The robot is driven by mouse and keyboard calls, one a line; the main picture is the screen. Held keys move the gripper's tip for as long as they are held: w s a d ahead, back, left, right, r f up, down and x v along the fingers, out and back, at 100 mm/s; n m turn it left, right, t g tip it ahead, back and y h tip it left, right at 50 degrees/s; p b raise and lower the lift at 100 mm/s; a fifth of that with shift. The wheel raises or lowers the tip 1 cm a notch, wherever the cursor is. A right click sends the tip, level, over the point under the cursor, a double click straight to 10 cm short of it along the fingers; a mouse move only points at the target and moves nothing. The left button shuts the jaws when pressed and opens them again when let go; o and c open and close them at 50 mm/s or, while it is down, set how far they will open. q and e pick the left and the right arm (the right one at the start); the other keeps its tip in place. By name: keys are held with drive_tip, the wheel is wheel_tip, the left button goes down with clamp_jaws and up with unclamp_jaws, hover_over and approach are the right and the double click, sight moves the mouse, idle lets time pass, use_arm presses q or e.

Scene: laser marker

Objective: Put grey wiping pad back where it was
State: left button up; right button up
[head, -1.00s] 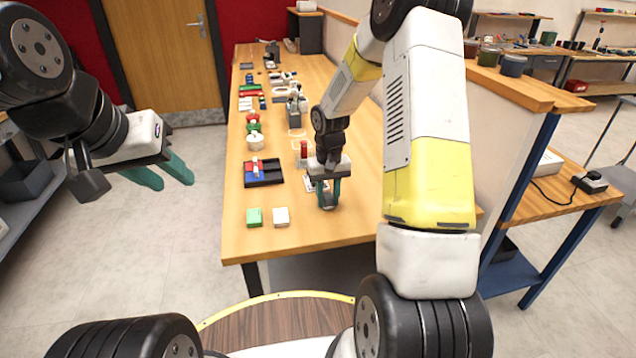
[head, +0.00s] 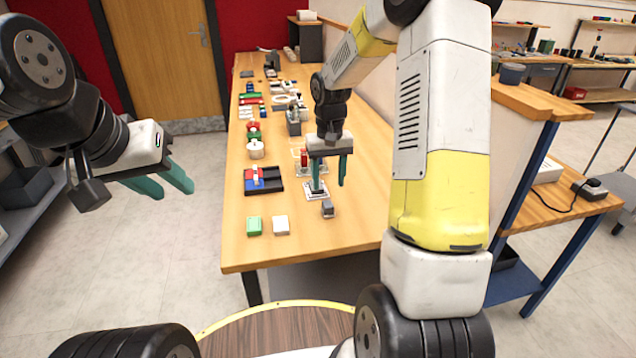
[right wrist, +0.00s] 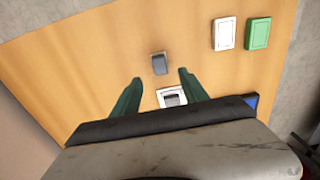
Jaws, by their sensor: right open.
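A small grey pad (head: 327,210) rests on the wooden table near its front, right of a white block; it also shows in the right wrist view (right wrist: 160,64). My right gripper (head: 328,186) is open and empty above the table, its fingers pointing down. In the right wrist view the open fingers (right wrist: 159,78) have the pad between and beyond their tips, with nothing gripped. A white plate with a dark grey piece on it (right wrist: 172,97) lies nearer the palm. My left gripper (head: 172,191) is open and empty, off the table's left side.
A green block (head: 254,226) and a white block (head: 281,225) lie at the table's front left. A dark tray with red and blue pieces (head: 264,180) is behind them. Several devices stand further back. The table's front right is clear.

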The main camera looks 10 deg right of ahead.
drive_tip(key=s+r+t, duration=0.3)
drive_tip(key=s+r, duration=0.7)
drive_tip(key=r, duration=0.5)
drive_tip(key=s+a+r+t+y, duration=0.2)
drive_tip(key=s+r+t, duration=0.1)
drive_tip(key=s, duration=1.1)
drive_tip(key=shift+r, duration=0.4)
